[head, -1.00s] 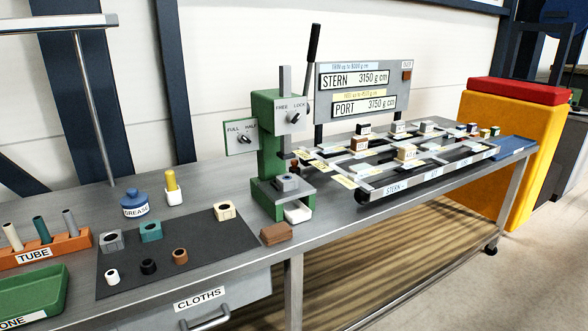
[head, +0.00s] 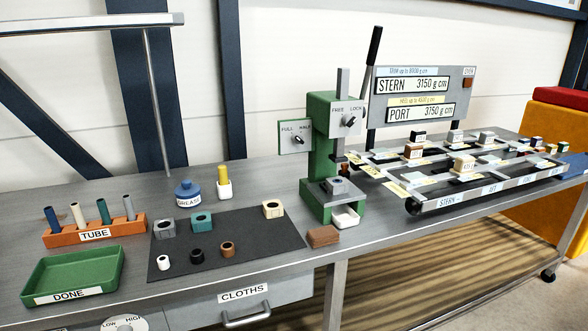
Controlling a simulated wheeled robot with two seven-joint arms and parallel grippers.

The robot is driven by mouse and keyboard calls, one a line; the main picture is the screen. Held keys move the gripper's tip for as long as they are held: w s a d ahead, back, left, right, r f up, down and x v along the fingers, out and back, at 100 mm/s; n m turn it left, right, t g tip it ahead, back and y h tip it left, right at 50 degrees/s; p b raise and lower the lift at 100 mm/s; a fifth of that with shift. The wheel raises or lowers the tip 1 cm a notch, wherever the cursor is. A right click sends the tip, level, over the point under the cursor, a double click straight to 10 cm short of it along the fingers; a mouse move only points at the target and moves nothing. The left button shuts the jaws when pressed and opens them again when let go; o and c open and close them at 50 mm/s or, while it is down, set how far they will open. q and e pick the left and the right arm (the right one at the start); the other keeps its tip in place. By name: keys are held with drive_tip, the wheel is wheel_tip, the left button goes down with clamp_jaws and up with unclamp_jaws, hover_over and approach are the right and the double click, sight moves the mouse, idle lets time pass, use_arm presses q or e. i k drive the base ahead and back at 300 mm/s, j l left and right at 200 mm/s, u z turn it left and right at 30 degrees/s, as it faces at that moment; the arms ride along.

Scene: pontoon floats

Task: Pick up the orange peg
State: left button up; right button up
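I cannot make out a clearly orange peg. An orange rack (head: 68,237) labelled TUBE stands at the left of the bench and holds a blue peg (head: 53,218), a cream peg (head: 78,214), a green peg (head: 103,211) and a grey peg (head: 129,207), all upright and leaning slightly. A yellow stick (head: 223,174) stands in a small white cup (head: 224,190) behind the dark mat. Neither of my grippers is in view.
A green DONE tray (head: 108,277) is empty in front of the rack. The dark mat (head: 205,274) holds several blocks and rings. A green press (head: 319,150) stands mid-bench. A platform (head: 470,197) with several weights is at the right. A grease pot (head: 188,189) stands behind the mat.

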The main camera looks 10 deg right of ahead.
sight(344, 167)
drive_tip(key=l+u, duration=0.7)
drive_tip(key=l, duration=0.15)
drive_tip(key=l+u, duration=0.4)
